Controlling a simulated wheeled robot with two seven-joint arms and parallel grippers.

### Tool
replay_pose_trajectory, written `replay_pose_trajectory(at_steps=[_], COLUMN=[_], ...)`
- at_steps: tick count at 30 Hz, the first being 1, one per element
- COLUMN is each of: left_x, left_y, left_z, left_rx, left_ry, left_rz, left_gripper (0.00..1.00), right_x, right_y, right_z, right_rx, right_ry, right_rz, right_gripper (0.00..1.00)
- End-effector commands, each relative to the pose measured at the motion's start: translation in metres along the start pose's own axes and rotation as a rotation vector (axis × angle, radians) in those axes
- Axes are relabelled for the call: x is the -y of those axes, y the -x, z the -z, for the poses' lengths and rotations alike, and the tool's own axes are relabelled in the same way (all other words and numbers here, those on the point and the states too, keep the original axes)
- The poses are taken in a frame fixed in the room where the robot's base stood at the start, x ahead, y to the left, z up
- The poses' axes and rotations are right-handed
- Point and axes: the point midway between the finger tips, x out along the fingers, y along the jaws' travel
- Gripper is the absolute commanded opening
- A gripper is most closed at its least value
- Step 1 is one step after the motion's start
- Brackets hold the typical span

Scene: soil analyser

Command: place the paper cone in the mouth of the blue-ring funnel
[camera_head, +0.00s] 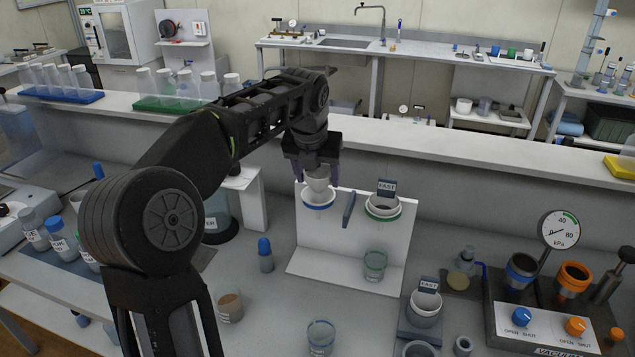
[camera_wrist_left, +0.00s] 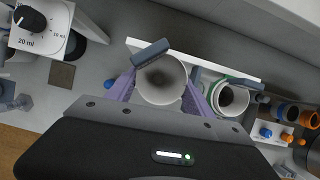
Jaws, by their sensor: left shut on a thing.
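The white paper cone (camera_head: 317,184) is held point down between the fingers of my left gripper (camera_head: 317,174). It is at the blue-ring funnel (camera_head: 318,203) on the white stand, and its lower part overlaps the funnel's mouth. I cannot tell whether it touches the funnel wall. In the left wrist view, the cone (camera_wrist_left: 161,80) shows its open top between the purple fingers of the left gripper (camera_wrist_left: 158,90) and hides the funnel below. My right gripper is not in view.
The green-ring funnel (camera_head: 383,207) with a FAST tag is to the right on the same stand (camera_head: 340,262). A green-marked beaker (camera_head: 375,264) stands below it. The vacuum unit (camera_head: 545,320) is at the right. A blue-capped bottle (camera_head: 265,255) stands left of the stand.

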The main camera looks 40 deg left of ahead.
Motion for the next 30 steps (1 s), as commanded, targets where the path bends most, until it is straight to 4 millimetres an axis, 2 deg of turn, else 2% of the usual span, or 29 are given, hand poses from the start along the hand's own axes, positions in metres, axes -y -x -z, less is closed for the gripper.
replay_pose_trajectory(at_steps=[5, 28, 29, 30], left_x=[0.000, 0.000, 0.000, 0.000], left_y=[-0.018, -0.031, -0.031, -0.031], left_z=[0.008, 0.013, 0.014, 0.014], left_rx=[0.000, -0.003, -0.004, -0.005], left_ry=[0.000, -0.001, -0.001, -0.001], left_rz=[0.000, 0.000, 0.000, 0.000], left_gripper=[0.20, 0.20, 0.61, 0.64], right_x=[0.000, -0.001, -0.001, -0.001], right_y=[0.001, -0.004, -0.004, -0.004], right_z=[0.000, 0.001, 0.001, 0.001], right_rx=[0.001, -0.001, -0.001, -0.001], right_ry=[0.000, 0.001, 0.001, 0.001], right_rz=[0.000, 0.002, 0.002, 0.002], right_gripper=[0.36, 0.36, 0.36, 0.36])
